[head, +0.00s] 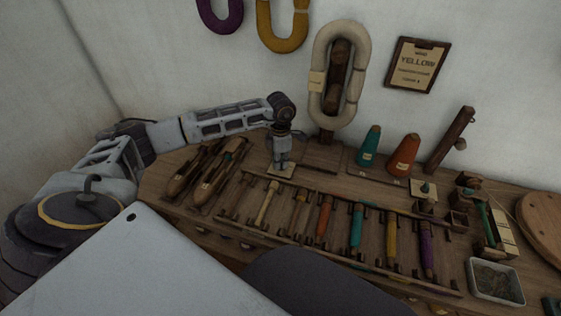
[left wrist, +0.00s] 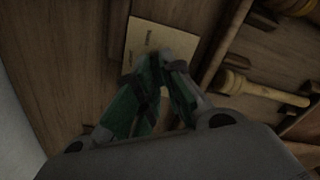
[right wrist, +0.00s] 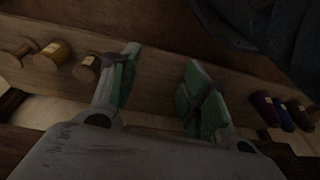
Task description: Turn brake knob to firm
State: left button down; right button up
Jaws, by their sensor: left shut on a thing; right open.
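My left gripper (head: 283,158) points down over a small pale label card (head: 285,173) on the wooden bench, left of centre. The card also shows in the left wrist view (left wrist: 142,38), with small lettering too blurred to read. In that view the green-padded fingers of the left gripper (left wrist: 158,62) are drawn together at the card's lower edge. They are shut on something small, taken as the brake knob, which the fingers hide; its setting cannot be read. My right gripper (right wrist: 162,62) is open and empty in its wrist view; it does not show in the head view.
A rack of coloured bobbins (head: 357,225) lies right of the left gripper, and wooden shuttles (head: 205,170) lie left. A cream yarn hank (head: 322,75) stands behind. A teal cone (head: 370,145), an orange cone (head: 404,155) and a tray (head: 495,283) are farther right.

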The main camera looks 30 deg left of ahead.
pick_arm(q)
jog(key=shift+m, duration=0.3)
jog(key=c, duration=1.5)
grip_release()
jog(key=shift+c, duration=0.2)
notch_tip(320, 180, up, 12)
